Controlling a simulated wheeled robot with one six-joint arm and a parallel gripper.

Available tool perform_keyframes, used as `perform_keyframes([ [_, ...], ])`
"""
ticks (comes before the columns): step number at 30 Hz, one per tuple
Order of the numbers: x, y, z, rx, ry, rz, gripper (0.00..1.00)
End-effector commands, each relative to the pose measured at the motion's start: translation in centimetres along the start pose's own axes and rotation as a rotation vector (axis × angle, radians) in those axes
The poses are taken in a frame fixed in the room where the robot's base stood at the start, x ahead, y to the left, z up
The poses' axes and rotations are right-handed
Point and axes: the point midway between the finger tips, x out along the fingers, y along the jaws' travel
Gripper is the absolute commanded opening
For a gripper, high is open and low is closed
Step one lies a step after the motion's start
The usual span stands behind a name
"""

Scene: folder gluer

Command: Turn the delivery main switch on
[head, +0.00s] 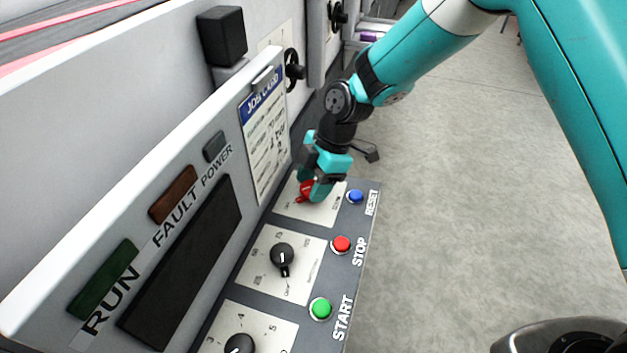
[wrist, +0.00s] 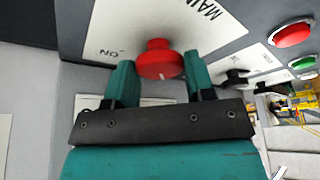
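The main switch is a red rotary knob (head: 306,190) on a pale plate at the far end of the control panel. In the wrist view the red knob (wrist: 160,60) sits between the two teal fingers of my gripper (wrist: 157,80), with a gap visible on either side. The plate (wrist: 100,45) carries "ON" at its lower left and "MAIN" at its upper right. A short pale mark shows on the knob's lower edge. In the head view my gripper (head: 312,185) is at the knob and partly covers it and its plate.
Blue reset (head: 355,196), red stop (head: 341,244) and green start (head: 320,308) buttons line the panel's right edge. Black dials (head: 282,256) sit nearer. The upright panel with unlit POWER (head: 214,146), FAULT and RUN lamps stands left. Floor to the right is clear.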

Motion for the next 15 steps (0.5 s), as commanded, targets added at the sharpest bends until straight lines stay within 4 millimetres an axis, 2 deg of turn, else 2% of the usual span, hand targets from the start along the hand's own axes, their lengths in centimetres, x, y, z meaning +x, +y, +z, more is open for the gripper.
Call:
perform_keyframes([
  [1,-0.02,0.00,0.00,0.000,0.000,0.000,0.37],
  [3,-0.02,0.00,0.00,0.000,0.000,0.000,0.24],
  [15,0.11,-0.04,0.05,0.063,0.001,0.027,0.24],
])
